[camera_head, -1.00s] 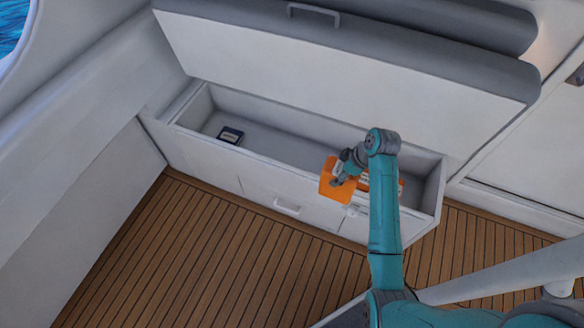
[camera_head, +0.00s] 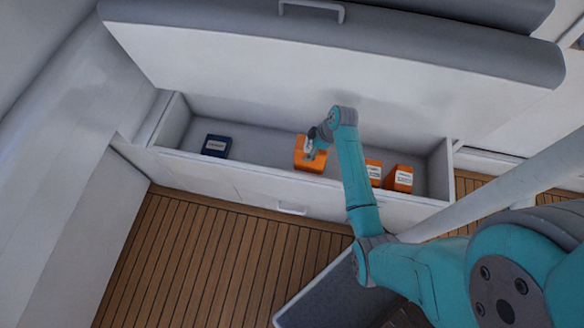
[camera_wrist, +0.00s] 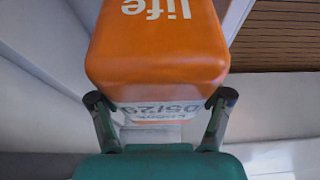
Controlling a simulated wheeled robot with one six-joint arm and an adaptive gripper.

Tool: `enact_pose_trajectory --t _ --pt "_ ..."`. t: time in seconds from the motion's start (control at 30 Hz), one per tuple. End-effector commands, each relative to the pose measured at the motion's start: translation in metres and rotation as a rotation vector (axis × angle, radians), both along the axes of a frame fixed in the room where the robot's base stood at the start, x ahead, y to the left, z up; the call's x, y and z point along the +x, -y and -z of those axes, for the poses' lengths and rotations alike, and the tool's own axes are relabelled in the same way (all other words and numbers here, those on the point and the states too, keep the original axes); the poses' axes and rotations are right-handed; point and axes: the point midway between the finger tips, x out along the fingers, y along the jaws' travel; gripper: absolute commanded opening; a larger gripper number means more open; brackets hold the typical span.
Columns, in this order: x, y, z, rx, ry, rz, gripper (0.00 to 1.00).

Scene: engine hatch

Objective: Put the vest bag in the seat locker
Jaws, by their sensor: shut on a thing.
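The vest bag, an orange block (camera_head: 309,160), is held by my gripper (camera_head: 316,142) at the middle of the seat locker. In the wrist view the orange bag (camera_wrist: 158,50) shows the word "life" and a pale printed label. My gripper's two fingers (camera_wrist: 160,100) are shut on its sides. The seat locker (camera_head: 262,178) is open, with its lid raised behind. The bag appears over the opening, close to the front wall; its exact height above the locker floor cannot be told.
A dark blue box (camera_head: 215,146) lies at the left inside the locker. Two more orange labelled packs, one (camera_head: 374,173) partly behind my arm and one (camera_head: 399,179), stand at its right end. The locker floor between the blue box and held bag is clear.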

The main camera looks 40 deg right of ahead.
Motion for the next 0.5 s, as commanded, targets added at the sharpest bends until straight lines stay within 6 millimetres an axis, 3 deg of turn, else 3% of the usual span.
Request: enact_pose_trajectory --t 0.5 --pt "-0.002 -0.001 0.075 -0.002 -0.001 -0.001 0.08"
